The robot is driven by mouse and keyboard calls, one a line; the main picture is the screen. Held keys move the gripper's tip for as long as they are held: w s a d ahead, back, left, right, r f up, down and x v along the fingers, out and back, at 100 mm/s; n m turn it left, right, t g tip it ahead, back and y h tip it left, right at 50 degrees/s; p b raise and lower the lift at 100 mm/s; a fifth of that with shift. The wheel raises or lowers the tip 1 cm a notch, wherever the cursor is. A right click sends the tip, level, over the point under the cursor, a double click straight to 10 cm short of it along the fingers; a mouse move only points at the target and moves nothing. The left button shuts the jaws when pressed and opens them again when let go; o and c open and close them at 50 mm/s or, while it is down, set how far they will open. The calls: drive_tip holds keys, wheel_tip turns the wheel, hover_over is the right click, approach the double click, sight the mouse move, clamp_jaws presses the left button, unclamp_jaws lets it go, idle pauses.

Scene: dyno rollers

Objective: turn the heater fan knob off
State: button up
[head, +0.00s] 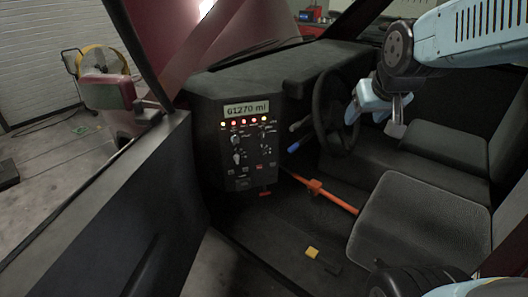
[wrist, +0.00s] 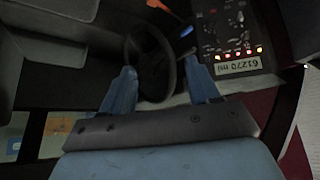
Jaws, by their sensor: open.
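The dark control panel (head: 250,180) stands on the dash in the head view, with small grey knobs (head: 236,142) below a row of lights. I cannot read the labels, so which knob is the heater fan knob, and its setting, is unclear. The panel shows upside down at the upper right of the wrist view (wrist: 222,32). My gripper (head: 373,120) is in the cabin to the right of the panel, in front of the seats and well apart from the knobs. Its two blue fingers are spread with nothing between them, as the wrist view also shows (wrist: 160,82).
The steering wheel (head: 334,112) stands between the panel and my gripper. A blue-tipped stalk (head: 294,147) juts out near the panel. An orange bar (head: 325,192) crosses below the wheel towards the seat (head: 405,220). The open door (head: 120,220) borders the left side.

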sight(263, 155)
drive_tip(key=w+a+f+n+t+y, duration=0.1)
drive_tip(key=w+a+f+n+t, duration=0.1)
drive_tip(key=w+a+f, duration=0.55)
drive_tip(key=w+a+f+n+t+y, duration=0.1)
drive_tip(key=w+a+f+t+y, duration=0.1)
drive_tip(key=w+f, duration=0.95)
drive_tip(key=w+a+f+t+y, duration=0.1)
drive_tip(key=a+f+t, duration=0.25)
drive_tip(key=f, duration=0.55)
drive_tip(key=w+a+f+t+y, duration=0.1)
drive_tip(key=a+f+t+y, duration=0.1)
drive_tip(key=a+f, duration=0.5)
drive_tip(key=shift+m, duration=0.3)
drive_tip(key=x, duration=0.4)
drive_tip(key=d+f+x, duration=0.1)
drive_tip(key=x, duration=0.4)
drive_tip(key=d+x, duration=0.1)
drive_tip(key=x, duration=0.3)
drive_tip(key=shift+w+f, duration=0.4)
drive_tip(key=shift+w, duration=0.15)
drive_tip(key=shift+a, duration=0.1)
drive_tip(key=c, duration=1)
